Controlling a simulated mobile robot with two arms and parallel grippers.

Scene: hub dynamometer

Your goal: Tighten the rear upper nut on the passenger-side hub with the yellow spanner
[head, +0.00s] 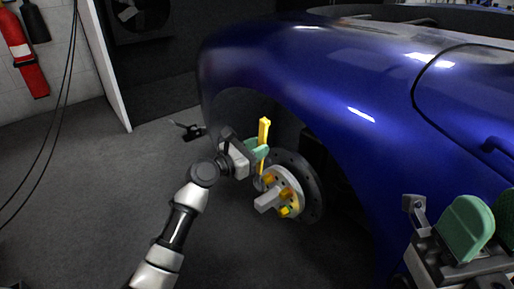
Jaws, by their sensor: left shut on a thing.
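The yellow spanner (264,133) stands nearly upright in the head view, in front of the wheel arch. My left gripper (258,151) is shut on it with green finger pads. The spanner's lower end reaches the upper left side of the hub (289,180); I cannot tell whether it sits on a nut.
The blue car body (330,65) overhangs the hub, with its fender close above my left gripper. A dark brake disc (313,190) lies behind the hub. A red fire extinguisher (22,55) and hanging cables are at the far left. The grey floor (90,200) at left is clear.

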